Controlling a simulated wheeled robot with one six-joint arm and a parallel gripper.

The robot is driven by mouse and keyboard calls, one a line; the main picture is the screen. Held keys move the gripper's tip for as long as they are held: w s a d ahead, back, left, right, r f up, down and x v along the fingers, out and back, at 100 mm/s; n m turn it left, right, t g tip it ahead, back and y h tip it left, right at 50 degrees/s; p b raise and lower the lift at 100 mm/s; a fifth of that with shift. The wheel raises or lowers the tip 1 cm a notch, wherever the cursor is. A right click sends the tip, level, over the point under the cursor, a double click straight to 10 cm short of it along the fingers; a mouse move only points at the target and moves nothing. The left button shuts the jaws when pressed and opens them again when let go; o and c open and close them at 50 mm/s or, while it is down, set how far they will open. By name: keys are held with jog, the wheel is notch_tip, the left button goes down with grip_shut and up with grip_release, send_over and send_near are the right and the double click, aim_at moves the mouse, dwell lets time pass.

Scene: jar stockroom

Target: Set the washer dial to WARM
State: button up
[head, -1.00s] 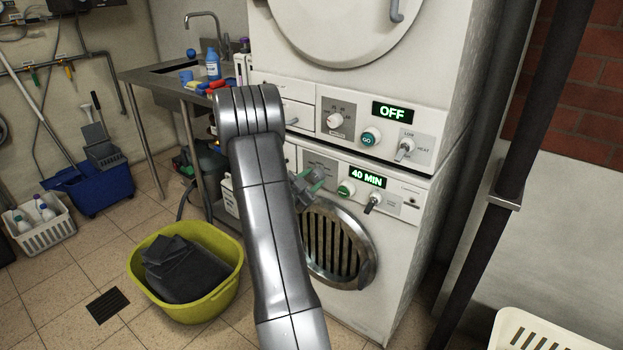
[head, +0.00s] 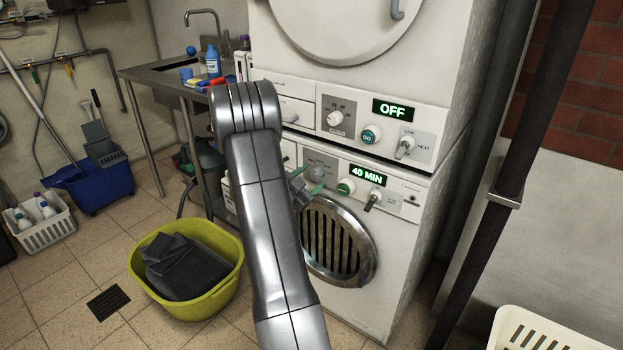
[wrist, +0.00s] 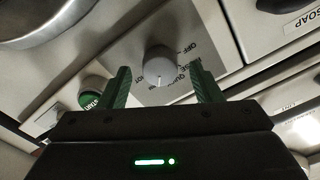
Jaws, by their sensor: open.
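The washer (head: 385,270) is the lower white machine, with a round door and a 40 MIN display (head: 367,177). Its grey round dial (head: 318,172) is on the left of its panel, partly behind my gripper. In the wrist view the dial (wrist: 159,68) has a pale pointer line, with partly hidden lettering around it; OFF is readable, WARM is not. My gripper (head: 306,182) is open in front of the dial. In the wrist view its green fingers (wrist: 160,82) stand either side of the dial, with gaps; I cannot tell how deep they reach.
A green START button (wrist: 92,92) is beside the dial, and a lever switch (head: 373,200) is further right. The dryer panel (head: 375,125) is just above, with its own knobs and an OFF display. A yellow tub (head: 215,300) with dark cloth stands on the floor at left.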

jog(key=v, duration=1.2)
jog(key=shift+s+a+p, duration=0.15)
jog(key=shift+s+p, duration=0.15)
jog(key=x, duration=1.4)
jog(key=shift+b, duration=0.35)
jog(key=shift+a, duration=0.1)
jog(key=shift+s, duration=0.1)
